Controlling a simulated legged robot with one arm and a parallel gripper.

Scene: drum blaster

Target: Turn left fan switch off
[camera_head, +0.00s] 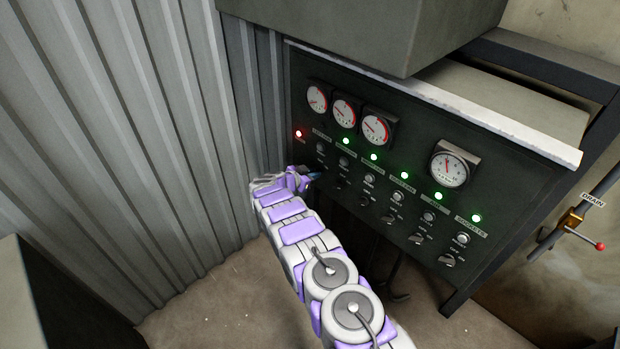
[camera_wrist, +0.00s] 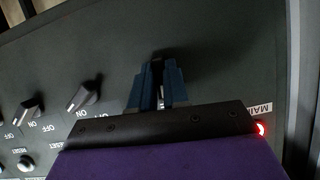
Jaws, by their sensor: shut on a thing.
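My gripper (camera_head: 310,176) is at the left end of the dark control panel (camera_head: 300,95), at the left end of the row of knobs. In the wrist view its dark blue fingers (camera_wrist: 158,72) reach to the panel face, shut on a switch knob that they mostly hide. The red lamp (camera_head: 298,133) at the panel's left end is lit; it also shows in the wrist view (camera_wrist: 260,129) beside a label starting "MAI". The other lamps in the row glow green. Which knob is labelled left fan is too small to read.
A neighbouring ON/OFF knob (camera_wrist: 84,95) sits close beside the fingers. Several gauges (camera_head: 344,111) are above the switches. A corrugated wall (camera_head: 130,120) stands close on the left. A drain valve (camera_head: 571,220) with a red-tipped handle is at the right.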

